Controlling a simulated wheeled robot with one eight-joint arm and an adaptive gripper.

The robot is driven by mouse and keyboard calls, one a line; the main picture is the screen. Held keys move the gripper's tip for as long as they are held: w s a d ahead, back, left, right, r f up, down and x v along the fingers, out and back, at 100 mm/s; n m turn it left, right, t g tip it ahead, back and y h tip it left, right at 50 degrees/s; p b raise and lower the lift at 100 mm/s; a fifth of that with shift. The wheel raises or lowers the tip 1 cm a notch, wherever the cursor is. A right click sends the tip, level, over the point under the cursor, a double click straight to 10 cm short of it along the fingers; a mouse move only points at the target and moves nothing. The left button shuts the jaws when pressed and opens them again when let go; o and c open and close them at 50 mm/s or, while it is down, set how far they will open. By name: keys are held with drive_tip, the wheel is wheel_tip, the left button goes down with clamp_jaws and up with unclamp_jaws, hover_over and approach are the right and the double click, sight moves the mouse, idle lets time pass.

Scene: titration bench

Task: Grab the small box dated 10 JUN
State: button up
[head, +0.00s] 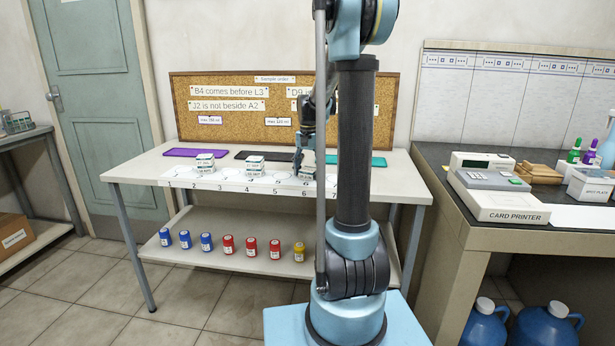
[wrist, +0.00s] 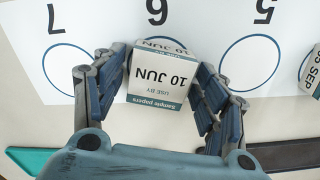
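The small white box dated 10 JUN (wrist: 163,75) shows in the wrist view with a teal band reading Sample papers. Its print is upside down there. It is over the printed circle 6, and I cannot tell whether it touches the mat. In the head view my gripper (head: 306,158) reaches down to the box (head: 308,172) on the bench, partly hidden by my arm.
A neighbouring 05 SEP box (wrist: 315,75) is at the wrist view's right edge. Other small boxes stand at left (head: 205,163) and middle (head: 254,164) on the numbered strip (head: 228,184). Purple (head: 194,152), black and teal mats lie behind, before a cork board (head: 235,135).

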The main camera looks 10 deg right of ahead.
drive_tip(key=c, duration=0.7)
drive_tip(key=shift+r, duration=0.1)
